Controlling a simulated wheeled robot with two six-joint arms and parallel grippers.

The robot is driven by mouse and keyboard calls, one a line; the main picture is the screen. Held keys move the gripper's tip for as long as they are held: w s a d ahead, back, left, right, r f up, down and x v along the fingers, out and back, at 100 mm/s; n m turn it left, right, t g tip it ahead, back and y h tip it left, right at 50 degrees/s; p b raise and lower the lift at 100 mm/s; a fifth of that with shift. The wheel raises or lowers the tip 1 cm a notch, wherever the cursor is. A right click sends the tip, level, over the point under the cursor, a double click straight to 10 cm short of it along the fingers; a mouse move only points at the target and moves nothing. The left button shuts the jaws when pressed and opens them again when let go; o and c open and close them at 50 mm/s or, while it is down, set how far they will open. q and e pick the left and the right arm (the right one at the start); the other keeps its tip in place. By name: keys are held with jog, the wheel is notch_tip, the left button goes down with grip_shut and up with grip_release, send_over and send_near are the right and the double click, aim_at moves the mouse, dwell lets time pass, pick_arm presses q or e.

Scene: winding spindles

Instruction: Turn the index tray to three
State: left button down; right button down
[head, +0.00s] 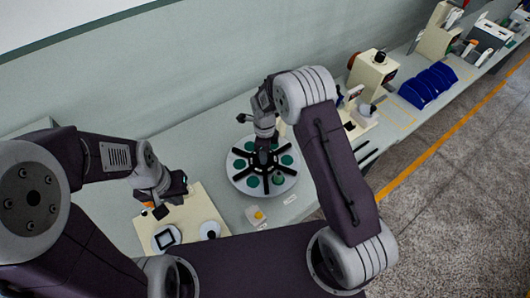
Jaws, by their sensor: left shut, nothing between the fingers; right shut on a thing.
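The index tray (285,187) is a round pale disc on the bench in the middle of the head view. It carries green round pads and black radial arms around a dark hub. My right gripper (264,146) is above the tray near its hub, pointing down. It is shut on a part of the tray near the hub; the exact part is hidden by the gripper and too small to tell. My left gripper (176,197) is shut and empty above the beige board at the left. Any numbers on the tray are too small to read.
The beige board (203,203) bears a dark square-framed piece and a round white piece. A small yellow button box (256,215) stands in front of the tray. A cream machine (371,77) and blue bins (428,86) stand at the right. The wall runs behind the bench.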

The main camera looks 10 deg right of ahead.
jog(key=shift+w+r, duration=0.25)
jog(key=c, duration=1.2)
grip_release()
jog(key=shift+c, duration=0.2)
jog(key=o, duration=0.4)
jog(key=shift+a, duration=0.1)
jog(key=shift+c, duration=0.2)
jog(key=shift+s+f, duration=0.1)
notch_tip(320, 180, up, 9)
jog(key=shift+r+b, duration=0.1)
jog(key=shift+b, duration=0.85)
